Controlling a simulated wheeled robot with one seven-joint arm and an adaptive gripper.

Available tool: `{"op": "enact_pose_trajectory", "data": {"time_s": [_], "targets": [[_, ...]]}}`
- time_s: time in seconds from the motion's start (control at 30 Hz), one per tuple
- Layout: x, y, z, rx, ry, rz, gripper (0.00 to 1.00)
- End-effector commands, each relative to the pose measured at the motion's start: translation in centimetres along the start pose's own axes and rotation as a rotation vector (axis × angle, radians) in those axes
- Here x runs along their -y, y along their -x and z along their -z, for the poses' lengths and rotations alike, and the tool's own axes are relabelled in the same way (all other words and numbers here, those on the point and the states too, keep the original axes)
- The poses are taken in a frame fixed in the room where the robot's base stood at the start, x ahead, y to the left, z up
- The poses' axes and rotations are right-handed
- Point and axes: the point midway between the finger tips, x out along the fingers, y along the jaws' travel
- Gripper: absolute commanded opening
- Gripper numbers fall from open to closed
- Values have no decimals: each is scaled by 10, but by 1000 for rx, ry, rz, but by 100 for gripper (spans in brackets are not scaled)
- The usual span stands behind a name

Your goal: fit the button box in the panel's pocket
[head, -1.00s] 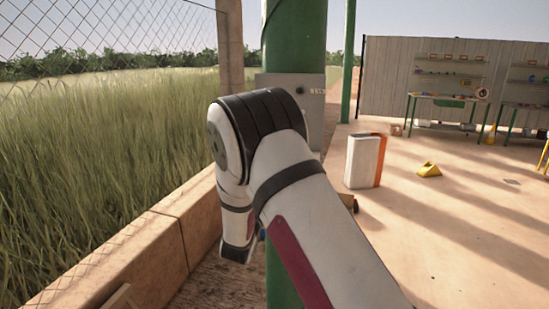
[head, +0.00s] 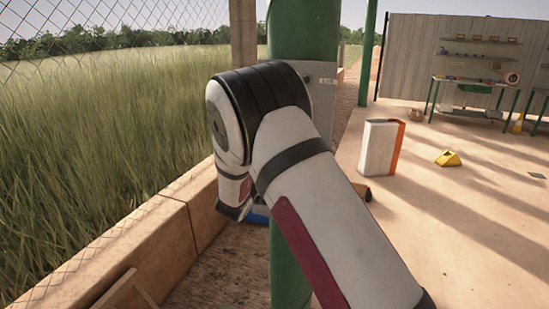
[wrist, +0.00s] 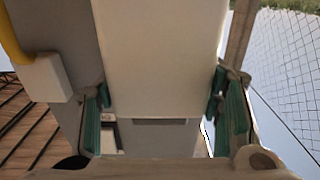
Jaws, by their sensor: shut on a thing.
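In the wrist view my gripper (wrist: 163,112) has a green-padded finger on each side. It is shut on a pale box (wrist: 157,55), which I take as the button box; it fills the middle and runs off the top edge. No buttons show on the side I see. A grey surface (wrist: 62,25) lies behind it, perhaps the panel; I cannot see a pocket. In the head view a grey panel (head: 322,88) is on the green post (head: 303,30), mostly hidden by my arm. My gripper and the box are hidden there.
A yellow pipe (wrist: 13,45) meets a pale small box (wrist: 47,78) on the left in the wrist view. In the head view, a low wall (head: 150,240) and wire fence stand left. A white and orange box (head: 378,148) and yellow block (head: 448,158) stand on open floor right.

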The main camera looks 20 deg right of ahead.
Motion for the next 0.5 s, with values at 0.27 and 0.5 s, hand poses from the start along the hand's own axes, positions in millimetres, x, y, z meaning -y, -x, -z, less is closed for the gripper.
{"op": "enact_pose_trajectory", "data": {"time_s": [0.27,0.5], "targets": [[0,-1,-25,-1,1,0,10],[0,-1,-49,-2,1,0,10]]}}
